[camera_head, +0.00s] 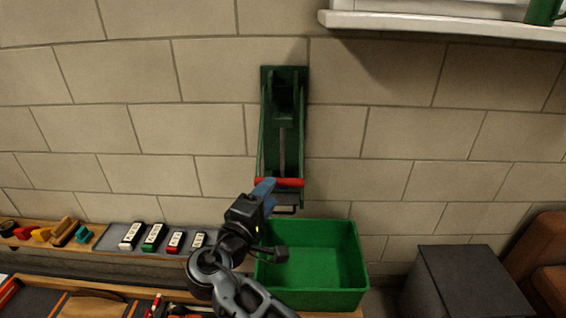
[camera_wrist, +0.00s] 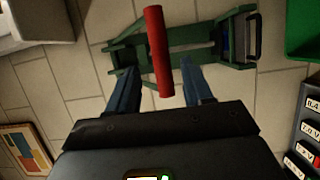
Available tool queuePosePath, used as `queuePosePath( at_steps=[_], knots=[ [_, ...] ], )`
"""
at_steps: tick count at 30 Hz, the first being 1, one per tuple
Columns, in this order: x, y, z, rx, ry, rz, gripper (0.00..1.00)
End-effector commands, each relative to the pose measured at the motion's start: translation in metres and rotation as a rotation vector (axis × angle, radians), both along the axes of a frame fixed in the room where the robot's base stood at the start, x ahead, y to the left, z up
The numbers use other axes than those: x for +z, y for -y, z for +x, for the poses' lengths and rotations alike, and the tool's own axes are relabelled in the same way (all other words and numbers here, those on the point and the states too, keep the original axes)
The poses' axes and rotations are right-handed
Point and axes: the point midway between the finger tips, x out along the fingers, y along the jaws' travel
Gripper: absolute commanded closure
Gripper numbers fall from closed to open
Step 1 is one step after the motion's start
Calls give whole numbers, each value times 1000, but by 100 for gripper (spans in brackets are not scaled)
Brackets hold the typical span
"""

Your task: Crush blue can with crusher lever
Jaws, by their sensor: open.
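The green can crusher (camera_head: 270,110) is fixed to the block wall; it also shows in the wrist view (camera_wrist: 190,36). Its lever ends in a red crossbar handle (camera_head: 292,182), low on the crusher in the head view. My gripper (camera_head: 265,187) is at the left end of this handle. In the wrist view the red handle (camera_wrist: 158,45) lies between my open blue fingers (camera_wrist: 157,72), with gaps at both sides. A small bluish patch (camera_wrist: 226,40) shows inside the crusher near its metal loop. It may be the blue can, but I cannot tell.
A green bin (camera_head: 361,262) stands below the crusher, under my arm. Labelled blocks (camera_head: 153,237) and small coloured tools (camera_head: 41,234) line the bench at left. A dark box (camera_head: 470,275) stands at right. A white shelf (camera_head: 440,24) juts out at upper right.

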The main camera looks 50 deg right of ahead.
Motion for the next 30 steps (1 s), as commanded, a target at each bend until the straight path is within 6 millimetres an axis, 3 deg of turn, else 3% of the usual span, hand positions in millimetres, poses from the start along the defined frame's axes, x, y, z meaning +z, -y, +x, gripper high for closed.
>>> queuePosePath(
  at_steps=[8,21,30],
  knots=[
    [0,11,-1,-10,-18,19,49],
    [-1,69,15,-11,-18,19,49],
    [-2,77,18,-8,-17,19,49]
  ],
)
